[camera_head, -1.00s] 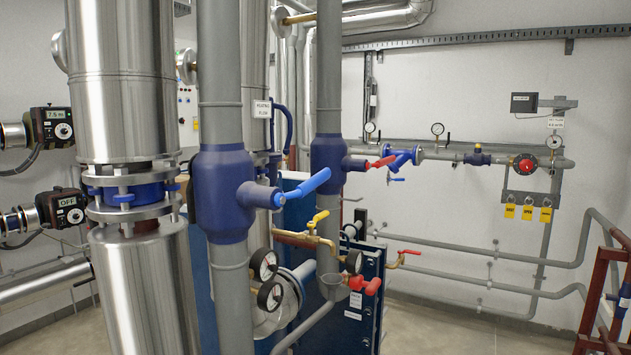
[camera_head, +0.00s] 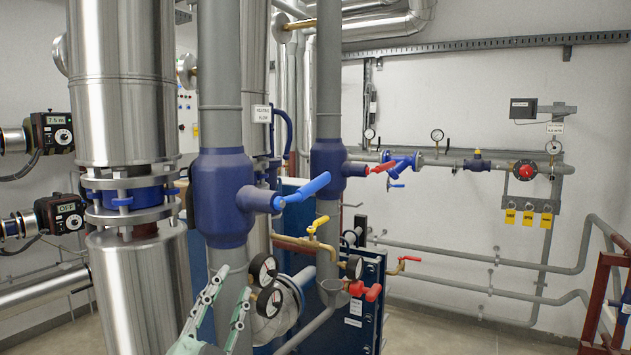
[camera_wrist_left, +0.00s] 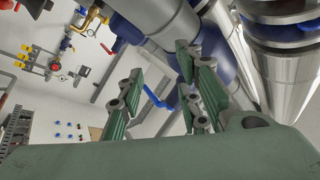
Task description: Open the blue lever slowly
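The blue lever (camera_head: 307,188) sticks out up and to the right from the blue valve body (camera_head: 224,195) on the near grey vertical pipe. My left gripper (camera_head: 234,282) is in the lower part of the head view, below and left of the lever and apart from it. Its fingers are spread and nothing shows between them. In the left wrist view, the blue lever (camera_wrist_left: 156,98) shows in the gap beyond the open green fingers of my left gripper (camera_wrist_left: 155,88). My right gripper is in neither view.
A second blue valve with a red lever (camera_head: 384,167) is behind to the right. A large silver column (camera_head: 125,90) stands close on the left.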

